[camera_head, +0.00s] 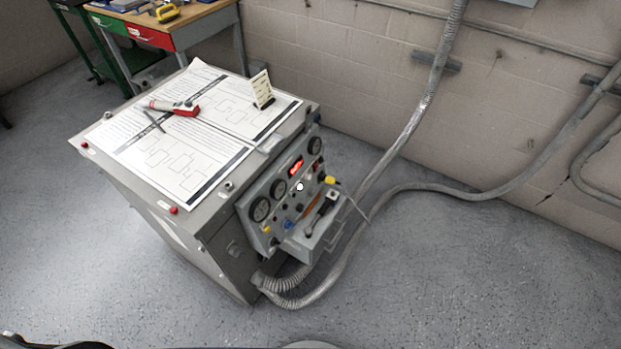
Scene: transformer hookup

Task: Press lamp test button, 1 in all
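A grey transformer cabinet (215,240) stands on the floor near the middle of the view. Its sloped control panel (250,220) faces lower right and carries round dial gauges (260,209), a lit red display (296,167), a round white piece (300,187), a blue knob (288,224) and yellow pieces, one at the upper right (329,181). The parts are too small to read, so I cannot tell which one is the lamp test button. Neither of my grippers shows in this view, and nothing touches the panel.
Printed sheets (205,165), a red-and-white tool (172,106) and a small upright card (262,88) are on the cabinet top. A small open tray (325,235) juts out below the panel. A thick conduit (405,140) runs to the wall. The floor in front is clear.

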